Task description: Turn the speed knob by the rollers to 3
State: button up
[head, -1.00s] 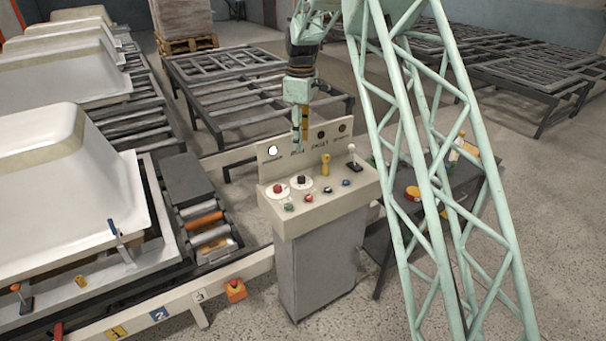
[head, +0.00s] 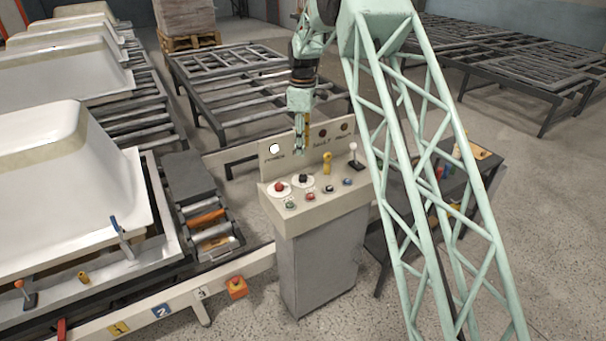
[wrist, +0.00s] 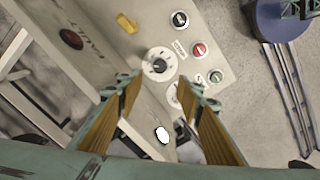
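The control box (head: 325,212) stands right of the rollers (head: 210,228). A black knob on a white dial (head: 303,180) sits on its top; it also shows in the wrist view (wrist: 158,66). The dial's markings are too small to read. A red knob (head: 279,187) on another white dial is beside it; that dial is partly hidden by a finger in the wrist view. My gripper (head: 301,150) points down above the box, in front of its upright back panel. In the wrist view my gripper (wrist: 160,86) has its fingers apart and empty, with the black knob beyond the gap between the tips.
Green (head: 290,205), red (head: 310,197), black and blue buttons line the box's front edge. A yellow switch (head: 327,163) and a white-topped lever (head: 354,155) stand right of the dials. A white lamp (head: 274,149) is on the back panel. Tub shells (head: 55,175) fill the left.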

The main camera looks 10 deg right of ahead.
aim_at(303, 176)
jog(key=shift+f, duration=6.8)
jog(key=c, duration=0.9)
